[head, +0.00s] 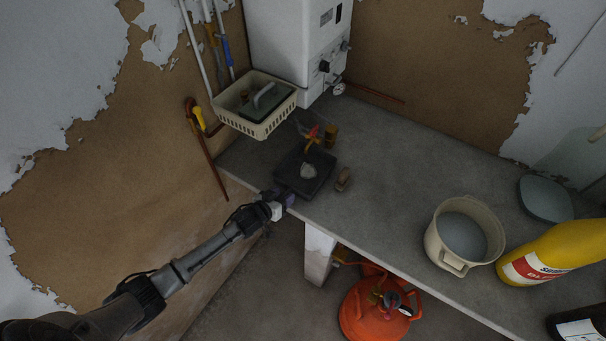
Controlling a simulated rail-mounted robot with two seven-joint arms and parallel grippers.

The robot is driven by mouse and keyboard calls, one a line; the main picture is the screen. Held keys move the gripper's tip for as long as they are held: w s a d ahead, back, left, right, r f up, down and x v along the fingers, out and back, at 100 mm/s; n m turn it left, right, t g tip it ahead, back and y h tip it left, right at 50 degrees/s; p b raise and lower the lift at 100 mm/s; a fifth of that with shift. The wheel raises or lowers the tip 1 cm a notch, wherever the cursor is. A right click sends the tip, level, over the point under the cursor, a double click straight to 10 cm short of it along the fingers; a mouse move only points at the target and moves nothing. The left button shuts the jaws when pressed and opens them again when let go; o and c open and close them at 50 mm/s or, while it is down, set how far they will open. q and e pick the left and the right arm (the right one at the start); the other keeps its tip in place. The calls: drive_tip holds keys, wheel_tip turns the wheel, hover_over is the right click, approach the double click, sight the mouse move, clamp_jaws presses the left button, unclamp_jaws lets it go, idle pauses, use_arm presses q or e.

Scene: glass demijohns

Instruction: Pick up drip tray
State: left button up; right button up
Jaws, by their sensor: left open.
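The drip tray appears to be the dark, shallow square tray (318,183) on the grey bench near its front edge, in the head view. A pale lump or patch shows in its middle. My left gripper (284,193) reaches in from the lower left and is open at the tray's near left corner. Its fingers are small and dark here, and I cannot tell whether they touch the tray or stand around its rim. My right gripper is not in view.
Behind the tray are a red-and-orange item (312,137) and a small brown cylinder (331,134); a cork-like piece (343,179) lies to its right. A cream basket (262,131) is at the left wall. The mid-bench is clear.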

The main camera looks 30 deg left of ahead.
use_arm(q)
drive_tip(key=shift+w+f, duration=0.2)
drive_tip(key=shift+w, duration=0.2)
drive_tip(key=shift+c, duration=0.3)
clamp_jaws()
